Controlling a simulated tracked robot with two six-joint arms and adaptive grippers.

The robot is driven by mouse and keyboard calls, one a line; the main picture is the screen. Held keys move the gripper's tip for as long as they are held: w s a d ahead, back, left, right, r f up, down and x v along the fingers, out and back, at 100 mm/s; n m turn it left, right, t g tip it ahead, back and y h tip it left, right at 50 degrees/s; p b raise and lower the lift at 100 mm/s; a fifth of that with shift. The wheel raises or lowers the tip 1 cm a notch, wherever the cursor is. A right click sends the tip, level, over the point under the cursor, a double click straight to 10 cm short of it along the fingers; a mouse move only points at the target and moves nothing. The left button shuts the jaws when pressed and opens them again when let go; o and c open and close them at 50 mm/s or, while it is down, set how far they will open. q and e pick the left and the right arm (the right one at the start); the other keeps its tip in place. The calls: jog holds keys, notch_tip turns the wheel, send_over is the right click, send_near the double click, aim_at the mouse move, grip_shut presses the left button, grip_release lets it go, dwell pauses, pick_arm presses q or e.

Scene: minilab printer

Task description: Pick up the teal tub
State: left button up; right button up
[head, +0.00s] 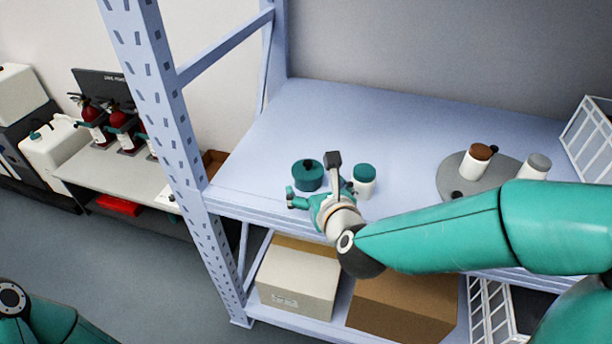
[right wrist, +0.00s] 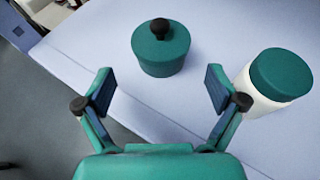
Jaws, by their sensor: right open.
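The teal tub (head: 306,176) is a short round pot with a lid and a dark knob. It stands upright on the upper shelf near its front edge. In the right wrist view the tub (right wrist: 161,52) is just beyond my open fingers, roughly centred between them and not touched. My right gripper (head: 312,178) is open and empty at the shelf's front edge; it also shows in the right wrist view (right wrist: 161,90). My left gripper is out of view; only part of my left arm shows at the lower left.
A white jar with a teal lid (head: 363,181) stands close right of the tub; it also shows in the right wrist view (right wrist: 275,82). A grey round tray (head: 452,186) holds two jars further right. A shelf post (head: 170,130) rises at the left. The shelf behind the tub is clear.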

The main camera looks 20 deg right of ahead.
aim_at(312, 183)
jog(key=x, duration=0.5)
jog(key=shift+s+f, duration=0.1)
jog(key=shift+f, duration=0.1)
jog(key=c, duration=1.4)
jog(key=shift+r, duration=0.1)
jog(key=shift+c, duration=1.1)
